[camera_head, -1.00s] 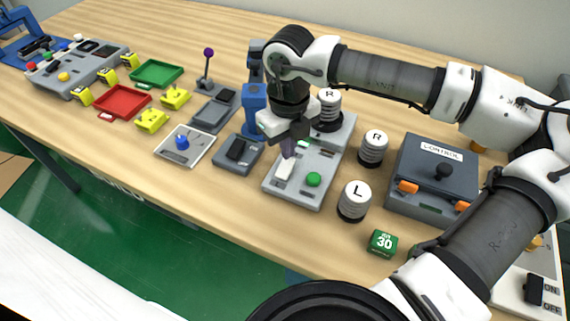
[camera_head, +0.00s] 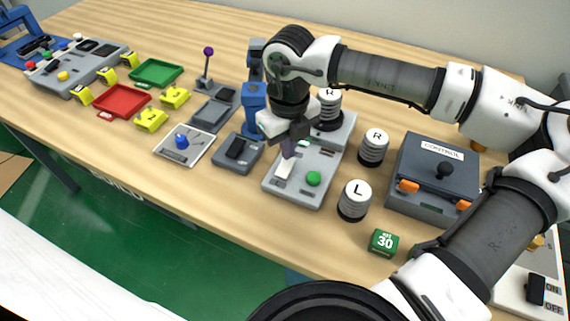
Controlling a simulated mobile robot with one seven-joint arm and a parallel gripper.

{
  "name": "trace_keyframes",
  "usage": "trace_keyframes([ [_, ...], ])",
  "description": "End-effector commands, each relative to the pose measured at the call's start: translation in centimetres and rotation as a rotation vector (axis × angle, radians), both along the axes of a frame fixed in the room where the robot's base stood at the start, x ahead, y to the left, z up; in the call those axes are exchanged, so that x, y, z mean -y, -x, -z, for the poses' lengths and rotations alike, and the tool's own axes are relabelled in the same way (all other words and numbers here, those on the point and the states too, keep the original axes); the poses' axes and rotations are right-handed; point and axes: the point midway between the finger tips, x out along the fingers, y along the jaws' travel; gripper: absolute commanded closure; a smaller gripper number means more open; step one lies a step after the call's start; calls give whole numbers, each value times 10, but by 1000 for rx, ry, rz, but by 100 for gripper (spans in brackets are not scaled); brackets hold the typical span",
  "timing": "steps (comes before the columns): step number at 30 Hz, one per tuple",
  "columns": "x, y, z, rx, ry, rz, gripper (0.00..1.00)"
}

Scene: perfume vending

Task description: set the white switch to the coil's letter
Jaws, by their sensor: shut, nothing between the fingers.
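The white switch (camera_head: 284,169) is on the left part of a grey panel (camera_head: 297,197) with a green button (camera_head: 313,179). My gripper (camera_head: 288,150) is shut and empty, its fingertips at the upper end of the white switch. I cannot tell whether they touch it. A coil marked R (camera_head: 329,104) stands at the back of the same panel, partly behind my gripper. Two loose coils stand to the right of the panel, one marked R (camera_head: 373,147) and one marked L (camera_head: 355,200). Any letters beside the switch are too small or hidden to read.
A grey box with a black switch (camera_head: 237,151) and a blue post (camera_head: 254,105) stand close left of the panel. A control box (camera_head: 433,178) and a green cube marked 30 (camera_head: 383,242) are to the right. Red (camera_head: 122,101) and green trays (camera_head: 157,73) lie farther left.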

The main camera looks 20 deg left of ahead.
Motion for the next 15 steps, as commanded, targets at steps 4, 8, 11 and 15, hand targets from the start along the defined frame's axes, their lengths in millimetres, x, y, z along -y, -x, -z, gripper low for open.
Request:
trace_keyframes([
  [4, 0, 0, 3, 0, 0, 0, 100],
  [8, 0, 0, 5, 0, 0, 0, 100],
  [11, 0, 0, 6, 0, 0, 0, 100],
  [15, 0, 0, 8, 0, 0, 0, 100],
])
